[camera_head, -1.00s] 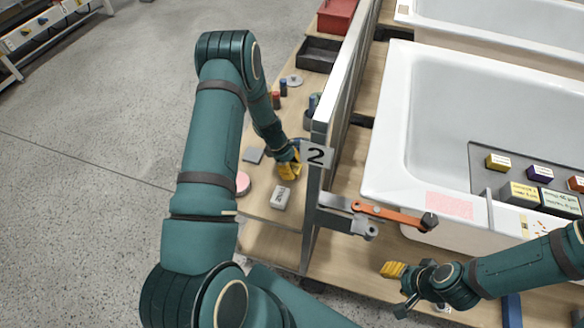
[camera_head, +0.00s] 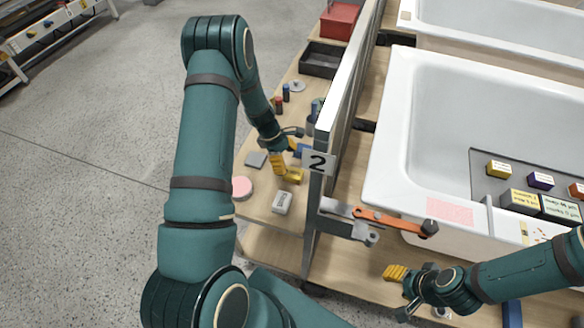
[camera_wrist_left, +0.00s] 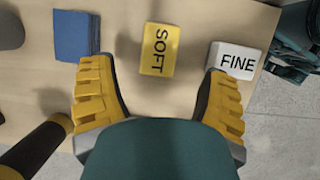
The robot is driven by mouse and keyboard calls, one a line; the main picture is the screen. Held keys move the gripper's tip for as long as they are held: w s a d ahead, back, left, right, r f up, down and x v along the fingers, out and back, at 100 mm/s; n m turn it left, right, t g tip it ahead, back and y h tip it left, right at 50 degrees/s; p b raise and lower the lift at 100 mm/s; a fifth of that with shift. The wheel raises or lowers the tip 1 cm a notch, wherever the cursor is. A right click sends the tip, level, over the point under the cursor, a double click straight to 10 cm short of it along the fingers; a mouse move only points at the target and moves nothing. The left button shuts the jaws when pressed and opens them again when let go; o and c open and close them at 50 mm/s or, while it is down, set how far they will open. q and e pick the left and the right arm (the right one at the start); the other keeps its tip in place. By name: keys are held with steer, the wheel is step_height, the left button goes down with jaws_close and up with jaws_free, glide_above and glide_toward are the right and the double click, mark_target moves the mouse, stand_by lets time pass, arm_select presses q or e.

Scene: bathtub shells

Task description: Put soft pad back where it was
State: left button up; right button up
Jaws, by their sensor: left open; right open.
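The soft pad (camera_head: 295,176) is a small yellow block on the wooden side bench, above the white block marked FINE. In the left wrist view the yellow pad (camera_wrist_left: 159,50), marked SOFT, lies flat between the blue block and the FINE block, beyond my open fingertips and touching neither. My left gripper (camera_head: 283,160) is open and empty, just above and beside the pad. Its yellow fingers (camera_wrist_left: 160,95) are spread wide in the wrist view. My right gripper (camera_head: 398,286) is open at the lower right, near the tub's front.
A metal divider with a plate marked 2 (camera_head: 318,162) stands to the right. The white bathtub (camera_head: 400,130) bears a pink patch (camera_head: 450,211).

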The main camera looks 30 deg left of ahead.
arm_select(q)
steer(key=shift+p+v, duration=0.35)
steer(key=shift+v, duration=2.3)
